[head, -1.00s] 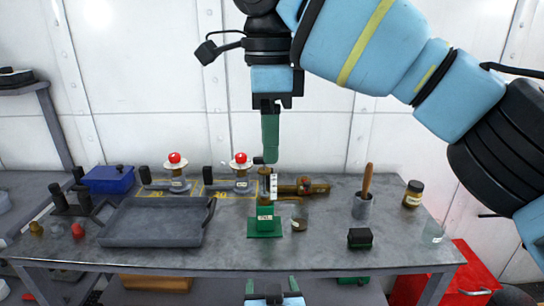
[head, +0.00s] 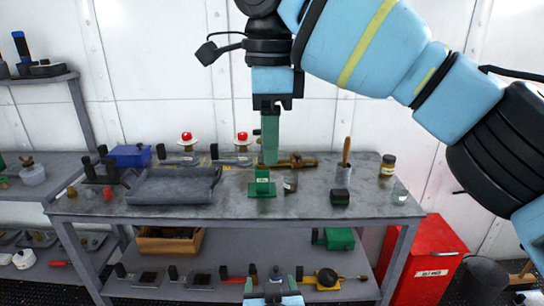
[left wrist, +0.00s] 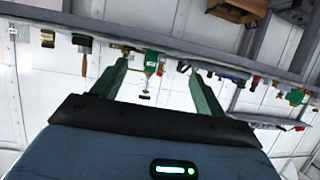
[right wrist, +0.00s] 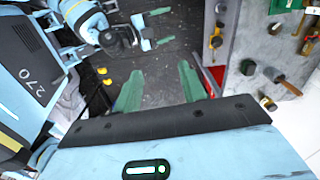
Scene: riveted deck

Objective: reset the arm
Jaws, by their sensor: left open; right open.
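My right gripper (head: 269,158) hangs fingers-down at the upper middle of the head view, seen edge-on in front of the workbench's back. In the right wrist view (right wrist: 160,72) its two green fingers stand apart with nothing between them. My left gripper (head: 271,285) shows at the bottom middle of the head view, in front of the bench. Its green fingers are apart and empty, as the left wrist view (left wrist: 158,70) also shows. The blue right arm crosses the upper right of the head view.
The metal workbench (head: 300,207) carries a grey tray (head: 172,187), a green stand (head: 262,184), a black block (head: 340,197) and jars. Its lower shelf holds a wooden box (head: 170,241) and tools. A red cabinet (head: 428,262) stands right. Another shelf unit (head: 40,78) is left.

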